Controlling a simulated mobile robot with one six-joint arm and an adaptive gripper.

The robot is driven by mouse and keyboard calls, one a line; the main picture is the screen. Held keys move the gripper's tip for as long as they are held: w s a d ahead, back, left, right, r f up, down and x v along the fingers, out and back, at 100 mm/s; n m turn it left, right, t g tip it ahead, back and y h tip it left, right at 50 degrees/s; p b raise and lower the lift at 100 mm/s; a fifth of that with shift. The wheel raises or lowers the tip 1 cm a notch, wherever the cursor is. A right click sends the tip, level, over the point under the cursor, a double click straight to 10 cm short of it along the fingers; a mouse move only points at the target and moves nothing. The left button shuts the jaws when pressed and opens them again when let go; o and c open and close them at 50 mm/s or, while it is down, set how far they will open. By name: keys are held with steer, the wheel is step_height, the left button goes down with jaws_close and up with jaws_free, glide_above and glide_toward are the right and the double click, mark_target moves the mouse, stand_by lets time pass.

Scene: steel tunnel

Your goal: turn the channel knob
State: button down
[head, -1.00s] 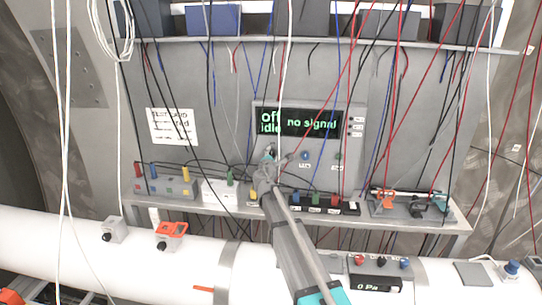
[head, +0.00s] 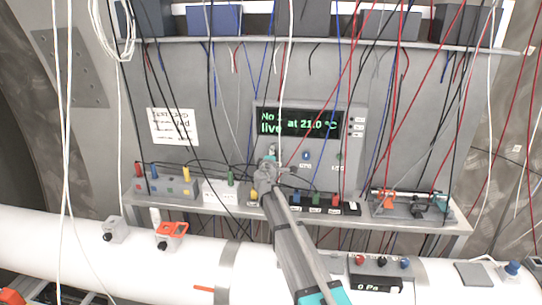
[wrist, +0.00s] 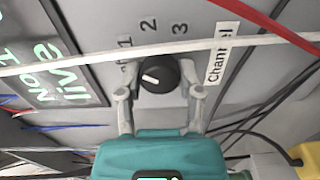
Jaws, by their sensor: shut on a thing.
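The black round channel knob (wrist: 157,75) with a white pointer line sits on the grey panel beside a "Channel" label (wrist: 221,53). The numbers 1, 2 and 3 stand around it, and the pointer is on the side near 1. My gripper (wrist: 160,91) is shut on the knob, one finger on each side. In the head view my gripper (head: 267,173) is at the lower left of the grey instrument (head: 352,150) and hides the knob. The instrument's screen (head: 300,123) reads "live at 21.0 °C" in green, with its upper line partly covered by a cable.
Red, blue, black and white cables hang in front of the panel, and a white cable (wrist: 240,40) crosses close by the knob. A shelf (head: 430,220) carries connector boxes and a small rig (head: 415,204). A thick white pipe (head: 60,240) runs in front.

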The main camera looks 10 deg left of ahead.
steer(key=m, duration=0.4)
steer(key=shift+m, duration=0.4)
steer(key=m, duration=0.4)
steer(key=shift+c, duration=1.3)
jaws_free()
steer(key=shift+s, duration=0.15)
steer(key=s, duration=1.1)
steer(key=shift+s+a, duration=0.15)
steer(key=shift+s, duration=0.2)
steer(key=shift+s, duration=0.1)
